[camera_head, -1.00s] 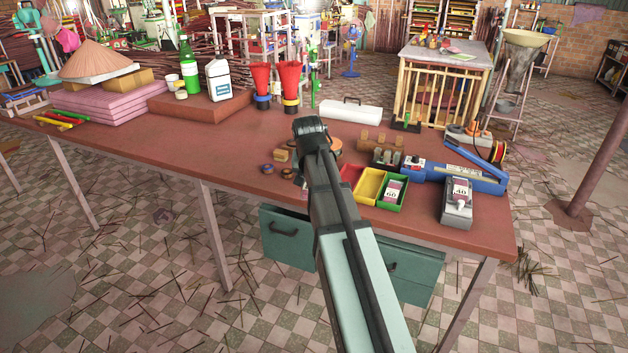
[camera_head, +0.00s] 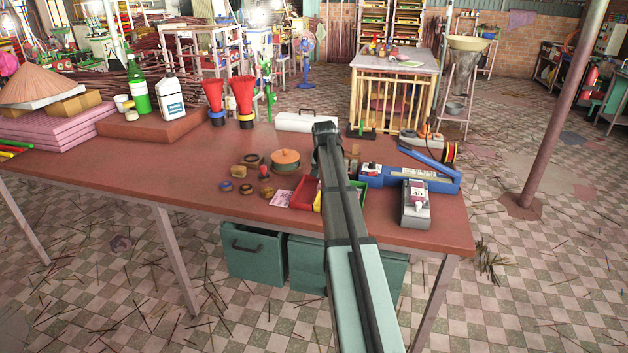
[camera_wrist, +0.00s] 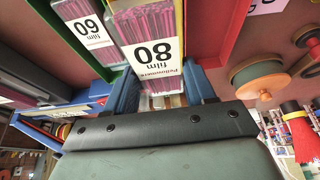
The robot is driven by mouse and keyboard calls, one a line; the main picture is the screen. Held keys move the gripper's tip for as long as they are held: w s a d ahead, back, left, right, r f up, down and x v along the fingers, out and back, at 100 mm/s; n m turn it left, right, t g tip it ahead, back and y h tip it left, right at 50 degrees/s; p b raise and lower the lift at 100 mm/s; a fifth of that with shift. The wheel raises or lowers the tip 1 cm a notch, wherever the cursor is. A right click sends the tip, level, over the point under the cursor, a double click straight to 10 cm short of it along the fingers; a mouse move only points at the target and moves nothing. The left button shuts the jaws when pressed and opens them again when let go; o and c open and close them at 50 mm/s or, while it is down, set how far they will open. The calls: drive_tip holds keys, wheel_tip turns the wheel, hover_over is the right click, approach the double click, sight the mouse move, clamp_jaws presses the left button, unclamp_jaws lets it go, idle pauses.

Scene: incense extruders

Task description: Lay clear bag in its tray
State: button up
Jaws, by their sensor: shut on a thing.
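My gripper (camera_wrist: 166,88) is shut on a clear bag (camera_wrist: 150,22) of pink sticks with a white "80 film" label, in the wrist view. Blue fingers lie on either side of its lower end. A similar bag (camera_wrist: 84,12) labelled 60 lies beside it, next to a green tray wall (camera_wrist: 52,30). A red tray wall (camera_wrist: 232,40) is on the other side. In the head view my arm hides the held bag and most of the trays. The red tray (camera_head: 305,190) shows left of the arm, with a sliver of the yellow tray (camera_head: 317,203). Whether the bag touches a tray floor cannot be told.

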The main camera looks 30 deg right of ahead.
drive_tip(key=shift+w+d+f, duration=0.15)
drive_tip(key=shift+w+d, duration=0.1)
drive_tip(key=shift+d, duration=0.35)
drive_tip(key=shift+f, duration=3.45)
drive_tip(key=o, duration=1.1)
drive_tip(key=shift+r, duration=1.1)
drive_tip(key=shift+o, duration=0.2)
drive_tip(key=shift+r, duration=2.95)
